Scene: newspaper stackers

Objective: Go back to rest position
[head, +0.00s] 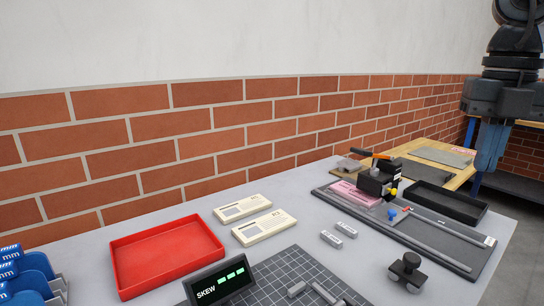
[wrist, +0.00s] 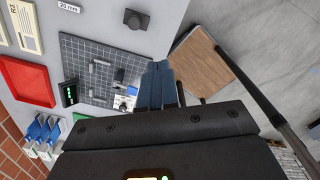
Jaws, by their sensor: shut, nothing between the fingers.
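My gripper (head: 488,167) hangs at the upper right of the head view, its blue fingers pointing down. No object hangs from it. In the wrist view the two blue fingers (wrist: 158,68) lie side by side, shut and empty. There they overlap the edge of the grey table and the floor beyond it; I cannot tell the height between them and the table. Part of the arm above the gripper is cut off by the head view's edge.
The grey table (head: 300,190) carries a red tray (head: 165,255), newspaper-like blocks (head: 265,227), a dark grid mat (head: 270,285), a SKEW display (head: 219,282), a black knob (head: 407,269) and a long dark rail fixture (head: 440,250). A brick wall (head: 180,130) stands behind.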

